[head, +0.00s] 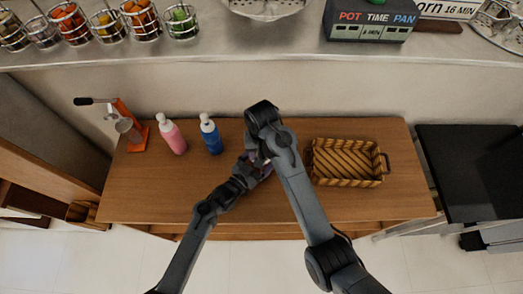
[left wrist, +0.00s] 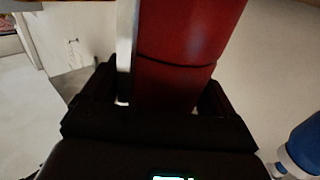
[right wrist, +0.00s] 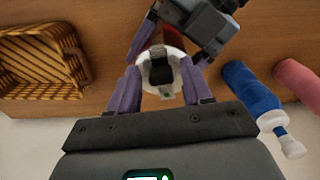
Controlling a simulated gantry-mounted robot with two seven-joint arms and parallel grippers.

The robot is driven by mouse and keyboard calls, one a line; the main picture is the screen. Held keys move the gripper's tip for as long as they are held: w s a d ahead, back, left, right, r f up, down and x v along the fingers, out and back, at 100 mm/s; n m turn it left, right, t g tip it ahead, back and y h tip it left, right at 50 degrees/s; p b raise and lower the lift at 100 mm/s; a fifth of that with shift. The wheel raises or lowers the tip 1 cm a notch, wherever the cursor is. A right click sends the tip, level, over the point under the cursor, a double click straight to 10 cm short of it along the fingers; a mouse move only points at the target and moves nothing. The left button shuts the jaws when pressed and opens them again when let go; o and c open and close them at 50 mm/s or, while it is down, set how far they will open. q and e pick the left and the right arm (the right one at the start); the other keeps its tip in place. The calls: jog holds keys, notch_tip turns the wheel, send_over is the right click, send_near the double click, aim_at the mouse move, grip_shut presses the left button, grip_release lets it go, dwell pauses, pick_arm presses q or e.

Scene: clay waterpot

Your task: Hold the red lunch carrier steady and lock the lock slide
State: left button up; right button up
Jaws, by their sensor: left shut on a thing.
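The red lunch carrier (left wrist: 185,60) stands between the fingers of my left gripper (left wrist: 157,92), which is shut on its red body. A silver metal strip (left wrist: 126,50) runs up one side of the carrier. In the right wrist view, its round white top (right wrist: 176,58) carries a dark piece (right wrist: 160,72); I cannot tell whether this is the lock slide. My right gripper (right wrist: 159,68) is open, its purple fingers on either side of the top, with gaps visible. In the head view the arms hide nearly all of the carrier.
A blue bottle (head: 211,136) and a pink bottle (head: 173,138) stand left of the grippers. A woven basket (head: 346,163) is to the right. An orange press-like device (head: 131,130) stands at the left of the wooden table (head: 225,206). The front right of the table is clear.

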jog(key=shift+o, duration=0.2)
jog(key=shift+w, duration=0.15)
jog(key=shift+w, duration=0.5)
jog(key=w, duration=0.2)
jog(key=shift+w+a, duration=0.15)
jog(key=shift+w, duration=0.2)
notch_tip(320, 180, up, 8)
jog(key=w+a+r+n+t+y, duration=0.25)
jog(key=w+r+n+t, duration=0.25)
jog(key=w+r+t, duration=0.4)
jog(key=a+r+n+t+y, duration=0.2)
jog(key=a+r+n+y, duration=0.5)
jog(key=a+n, duration=0.3)
jog(key=shift+s+r+n, duration=0.2)
jog(key=shift+r+n, duration=0.35)
jog(key=shift+n, duration=1.05)
